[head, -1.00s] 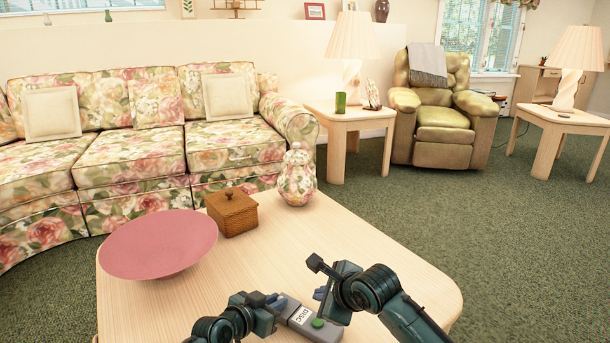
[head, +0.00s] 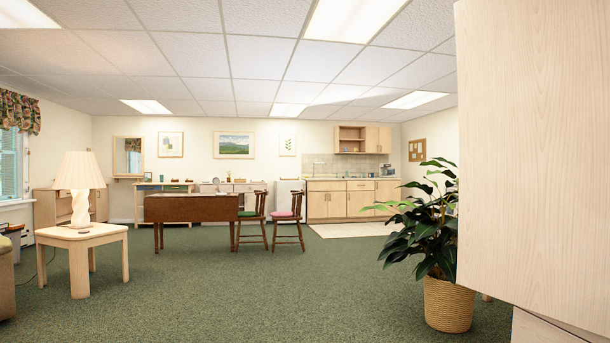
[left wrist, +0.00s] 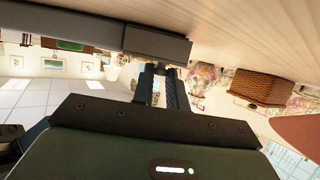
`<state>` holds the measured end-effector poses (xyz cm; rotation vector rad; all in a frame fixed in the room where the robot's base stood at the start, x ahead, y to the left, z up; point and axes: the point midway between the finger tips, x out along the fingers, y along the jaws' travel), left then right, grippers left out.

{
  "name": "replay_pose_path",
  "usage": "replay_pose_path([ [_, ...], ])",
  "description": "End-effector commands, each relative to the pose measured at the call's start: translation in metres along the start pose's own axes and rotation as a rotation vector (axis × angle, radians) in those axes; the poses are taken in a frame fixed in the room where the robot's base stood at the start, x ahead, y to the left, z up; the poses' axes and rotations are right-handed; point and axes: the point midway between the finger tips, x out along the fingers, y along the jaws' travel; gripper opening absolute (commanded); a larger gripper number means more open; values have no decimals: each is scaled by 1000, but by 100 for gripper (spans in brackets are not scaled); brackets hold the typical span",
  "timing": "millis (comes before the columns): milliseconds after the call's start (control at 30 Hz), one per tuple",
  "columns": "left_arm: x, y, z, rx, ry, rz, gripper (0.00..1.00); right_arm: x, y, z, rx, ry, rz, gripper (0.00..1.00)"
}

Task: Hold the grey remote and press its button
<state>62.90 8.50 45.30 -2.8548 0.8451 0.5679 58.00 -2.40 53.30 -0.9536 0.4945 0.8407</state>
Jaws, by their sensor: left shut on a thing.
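The left wrist view is upside down. In it the grey remote (left wrist: 158,43) is a dark grey bar at the top, at the tips of my left gripper (left wrist: 160,70). The two fingers are close together and shut on it. Only part of the remote shows; its button cannot be made out. The pale wooden tabletop (left wrist: 225,22) lies close by it; I cannot tell whether they touch. My head view shows neither the remote nor my grippers. My right gripper cannot be made out in either view.
In the left wrist view a brown wooden box (left wrist: 262,87) and a pink bowl (left wrist: 302,128) are at the right. The head view shows open green carpet (head: 250,285), a lamp table (head: 82,236), a potted plant (head: 447,300) and a large pale wooden panel (head: 535,150) close on the right.

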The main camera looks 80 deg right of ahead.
Motion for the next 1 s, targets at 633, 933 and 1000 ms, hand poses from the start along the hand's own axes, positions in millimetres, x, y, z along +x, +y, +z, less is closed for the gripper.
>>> replay_pose_path([
  [633,0,0,0,0,0,0,40,0,0,0,0,0,0,0],
  [933,-24,0,1,0,0,1,40,0,0,0,0,0,0,0],
  [1000,-36,0,1,1,0,-1,40,0,0,0,0,0,0,0],
])
